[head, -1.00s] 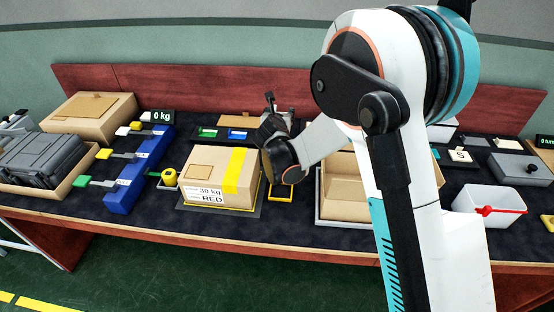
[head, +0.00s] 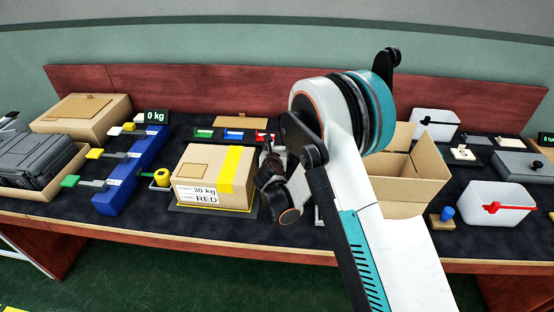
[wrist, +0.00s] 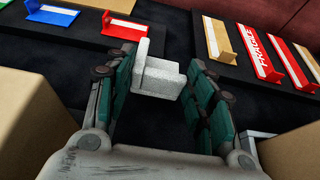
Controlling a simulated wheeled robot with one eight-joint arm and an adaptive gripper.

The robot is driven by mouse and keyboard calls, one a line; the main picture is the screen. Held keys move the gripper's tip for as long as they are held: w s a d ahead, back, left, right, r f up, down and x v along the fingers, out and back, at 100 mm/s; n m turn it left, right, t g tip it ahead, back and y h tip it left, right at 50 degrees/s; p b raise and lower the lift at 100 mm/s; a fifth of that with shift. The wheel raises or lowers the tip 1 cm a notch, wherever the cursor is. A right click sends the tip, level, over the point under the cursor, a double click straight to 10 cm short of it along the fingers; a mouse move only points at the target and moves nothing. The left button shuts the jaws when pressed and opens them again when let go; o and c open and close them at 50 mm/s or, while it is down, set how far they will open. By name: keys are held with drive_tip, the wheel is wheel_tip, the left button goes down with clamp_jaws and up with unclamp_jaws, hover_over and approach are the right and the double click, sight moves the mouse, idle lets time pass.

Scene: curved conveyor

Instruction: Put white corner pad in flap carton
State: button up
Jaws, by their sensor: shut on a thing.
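The white corner pad (wrist: 160,76) is an L-shaped white block between the green-padded fingers of my gripper (wrist: 160,88) in the wrist view. The gripper is shut on it. In the head view my gripper (head: 268,165) is beside the right side of the taped 30 kg box, and the pad cannot be made out there. The flap carton (head: 415,188) is an open brown box with raised flaps, right of my gripper and partly hidden behind my arm.
The closed 30 kg box (head: 205,172) stands close left of my gripper. A white bin (head: 490,212) with a red handle and a blue-knobbed stamp (head: 446,215) are right of the carton. Red and tan angle pieces (wrist: 262,58) lie on a dark board beyond the gripper.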

drive_tip(key=shift+f+b, duration=0.4)
drive_tip(key=shift+f, duration=1.1)
drive_tip(key=shift+f, duration=0.15)
drive_tip(key=o, duration=0.7)
